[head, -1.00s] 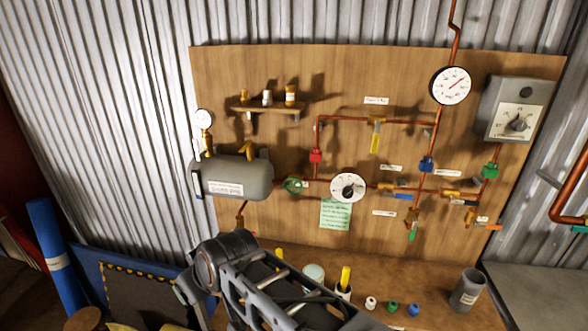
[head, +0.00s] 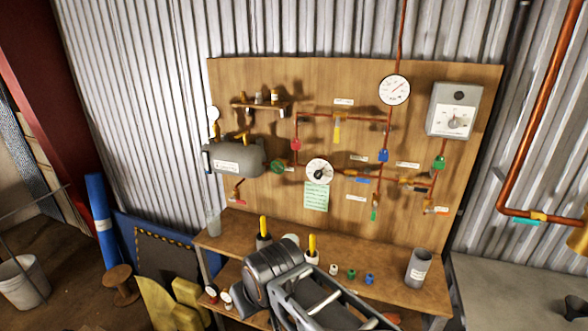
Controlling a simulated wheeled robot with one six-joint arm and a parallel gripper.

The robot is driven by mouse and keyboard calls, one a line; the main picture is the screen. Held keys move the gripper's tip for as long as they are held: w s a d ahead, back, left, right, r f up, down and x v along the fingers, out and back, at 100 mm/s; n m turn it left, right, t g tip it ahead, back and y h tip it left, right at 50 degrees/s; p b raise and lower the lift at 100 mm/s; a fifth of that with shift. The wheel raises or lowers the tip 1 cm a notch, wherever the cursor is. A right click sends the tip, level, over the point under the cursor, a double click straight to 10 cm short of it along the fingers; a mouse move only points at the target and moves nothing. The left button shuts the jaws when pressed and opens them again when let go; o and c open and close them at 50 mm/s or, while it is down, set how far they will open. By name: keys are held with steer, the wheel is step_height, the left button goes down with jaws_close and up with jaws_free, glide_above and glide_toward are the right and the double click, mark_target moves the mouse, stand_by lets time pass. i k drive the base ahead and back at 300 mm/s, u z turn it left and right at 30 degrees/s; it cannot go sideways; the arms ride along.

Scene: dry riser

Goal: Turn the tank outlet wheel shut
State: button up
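The small green wheel (head: 278,167) sits on the pipe just right of the grey horizontal tank (head: 236,160), on the wooden panel. It is too small to tell how far it is turned. A white label (head: 226,167) is on the tank. Part of my arm shows at the bottom middle, in front of the bench. My gripper is not in view, and nothing shows touching the wheel.
A round white dial (head: 319,172) is right of the wheel, with a green note (head: 316,197) below. Copper pipes with coloured valves cross the panel. The wooden bench (head: 395,285) below holds a grey cup (head: 418,268), yellow-handled items and small caps. A stool (head: 121,280) stands left.

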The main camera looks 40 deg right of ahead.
mark_target(277, 167)
steer(key=z, duration=1.65)
steer(key=i, duration=1.1)
steer(key=u, duration=2.65)
